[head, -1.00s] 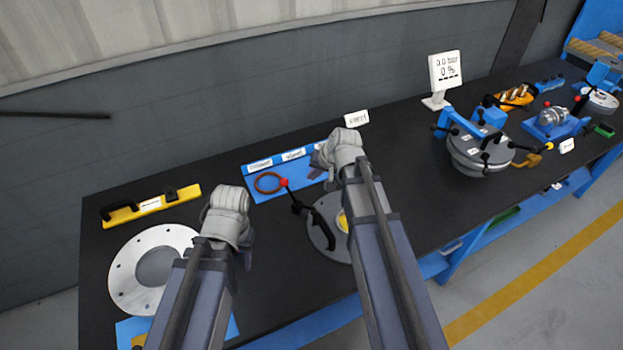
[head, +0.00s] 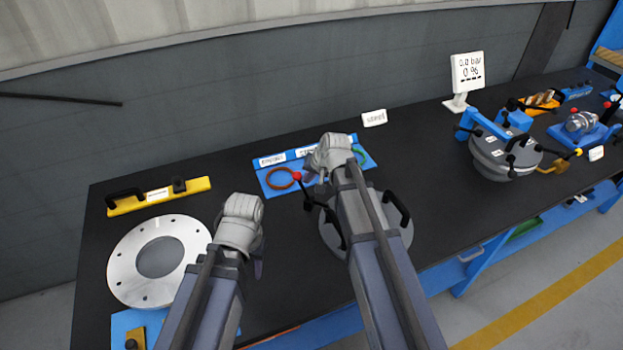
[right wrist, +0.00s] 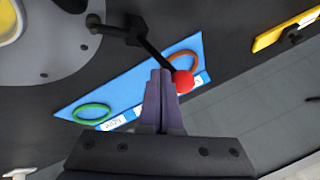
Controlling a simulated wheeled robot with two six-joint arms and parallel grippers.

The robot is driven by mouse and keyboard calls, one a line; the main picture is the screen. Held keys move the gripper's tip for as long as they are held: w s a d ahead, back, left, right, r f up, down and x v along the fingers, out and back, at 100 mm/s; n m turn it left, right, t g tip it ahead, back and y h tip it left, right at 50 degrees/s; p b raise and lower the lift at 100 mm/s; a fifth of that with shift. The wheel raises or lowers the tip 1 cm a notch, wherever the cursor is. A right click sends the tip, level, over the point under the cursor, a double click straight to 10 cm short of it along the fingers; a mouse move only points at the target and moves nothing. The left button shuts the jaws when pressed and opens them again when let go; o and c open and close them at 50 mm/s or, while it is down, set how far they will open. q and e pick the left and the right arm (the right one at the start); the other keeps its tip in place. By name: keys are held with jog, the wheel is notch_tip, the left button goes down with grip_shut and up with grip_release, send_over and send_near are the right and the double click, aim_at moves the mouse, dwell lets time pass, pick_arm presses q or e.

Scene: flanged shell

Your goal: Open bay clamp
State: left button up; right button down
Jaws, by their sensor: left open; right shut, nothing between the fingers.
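The clamp (right wrist: 128,32) is black, with a thin lever ending in a red knob (right wrist: 183,83). It stands at the edge of a grey round plate (right wrist: 60,50) with a yellow centre. In the head view the red knob (head: 297,176) shows just left of my right gripper (head: 312,174), and my right arm hides much of the plate. In the right wrist view my right gripper (right wrist: 160,77) is shut and empty, its tips close beside the knob; I cannot tell whether they touch. My left gripper (head: 257,262) is open and empty, above the bench right of a silver ring.
A blue board (head: 276,192) with a brown ring and a green ring lies behind the clamp. The silver flanged ring (head: 122,268) and a yellow bar (head: 190,188) are at left. A clamped grey vessel (head: 500,165) and a display (head: 467,72) stand at right.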

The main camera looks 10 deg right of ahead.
pick_arm(q)
jog(key=shift+r, duration=0.1)
pick_arm(e)
jog(key=shift+w+a, duration=0.1)
pick_arm(q)
jog(key=shift+r+p, duration=0.2)
jog(key=shift+p, duration=0.1)
pick_arm(e)
jog(key=shift+w+a+h, duration=0.1)
jog(key=shift+a+h, duration=0.1)
jog(key=shift+h, duration=0.1)
